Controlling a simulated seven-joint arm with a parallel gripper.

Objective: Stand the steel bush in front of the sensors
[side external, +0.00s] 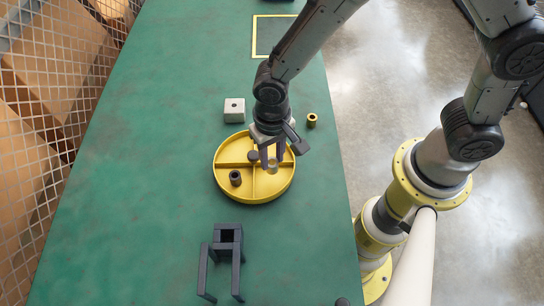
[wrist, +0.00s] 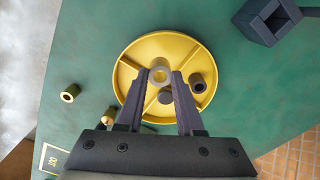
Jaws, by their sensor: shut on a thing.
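My gripper (side external: 271,164) points down over the round yellow divided tray (side external: 218,182). Its two dark fingers are shut on the pale steel bush (wrist: 160,73), a hollow ring whose open end faces the wrist camera. The bush (side external: 272,166) also shows between the fingertips in the side view. I cannot tell whether it touches the tray floor. A dark hollow cylinder (side external: 236,178) and a dark round piece (side external: 253,156) are in other parts of the tray. I cannot make out any sensors clearly.
A pale block with a hole (side external: 234,111) and a small brass-coloured ring (side external: 312,120) stand beyond the tray. A dark frame-like stand (side external: 227,243) is nearer. A yellow-outlined square (side external: 262,36) lies at the table's far end. The green table (side external: 150,150) is clear on the left.

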